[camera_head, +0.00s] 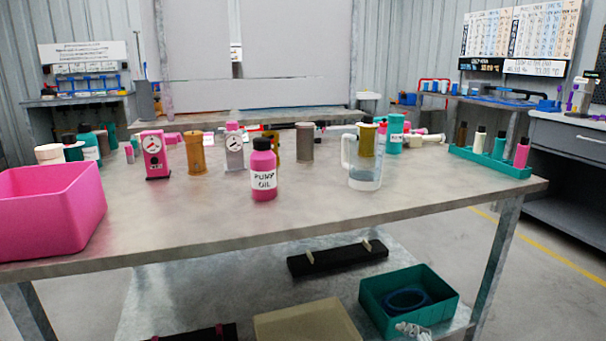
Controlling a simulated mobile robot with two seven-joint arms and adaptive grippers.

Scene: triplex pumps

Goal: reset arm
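Neither of my grippers shows in the head view, and no part of my arms is visible. The metal workbench (330,212) stands in front of me. A pink bottle labelled pump oil (263,172) stands upright near the middle of the bench. A clear jug (362,163) with some liquid stands to its right. Nothing on the bench is visibly held.
A pink bin (50,208) stands at the bench's left end. A teal rack (490,162) with several small bottles is at the right. Gauges and canisters line the back. The front strip is clear. A teal box (408,300) sits on the lower shelf.

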